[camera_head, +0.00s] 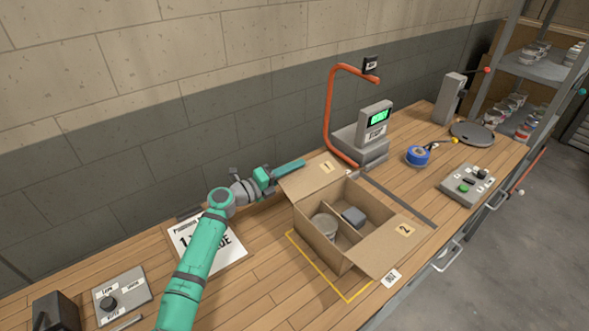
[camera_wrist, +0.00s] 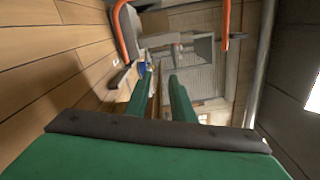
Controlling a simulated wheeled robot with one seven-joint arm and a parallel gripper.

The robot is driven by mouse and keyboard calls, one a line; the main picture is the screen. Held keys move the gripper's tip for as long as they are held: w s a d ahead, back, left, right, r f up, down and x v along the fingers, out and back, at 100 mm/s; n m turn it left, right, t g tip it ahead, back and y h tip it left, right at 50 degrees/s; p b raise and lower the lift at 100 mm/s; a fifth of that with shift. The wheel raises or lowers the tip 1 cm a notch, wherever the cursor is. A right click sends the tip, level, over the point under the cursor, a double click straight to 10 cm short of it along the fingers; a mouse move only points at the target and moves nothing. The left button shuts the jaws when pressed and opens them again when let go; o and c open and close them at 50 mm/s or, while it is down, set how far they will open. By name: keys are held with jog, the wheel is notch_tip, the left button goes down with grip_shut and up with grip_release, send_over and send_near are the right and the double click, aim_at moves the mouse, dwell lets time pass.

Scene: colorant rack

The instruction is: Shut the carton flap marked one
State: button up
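An open cardboard carton (camera_head: 322,243) stands on the bench, with a can (camera_head: 325,225) and a grey block (camera_head: 354,215) inside, split by a divider. The flap marked one (camera_head: 308,181) is folded outward on the carton's back-left side. The flap marked two (camera_head: 385,248) is folded outward on the right. My gripper (camera_head: 290,166) is just beyond the outer edge of flap one, its fingers pointing right. I cannot tell whether it touches the flap. The wrist view shows the two green fingers (camera_wrist: 162,92) apart, with no held object visible between them.
A blue tape roll (camera_head: 417,156) and a button box (camera_head: 467,184) lie farther right. A printed sheet (camera_head: 225,255) lies under my arm. The wall runs behind the bench.

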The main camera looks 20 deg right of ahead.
jog(key=shift+c, duration=0.4)
grip_shut()
jog(key=shift+w+d, duration=0.1)
jog(key=shift+a, duration=0.2)
jog(key=shift+s+d, duration=0.2)
jog(key=shift+d, duration=0.05)
dwell(0.3)
jog(key=shift+a, duration=0.1)
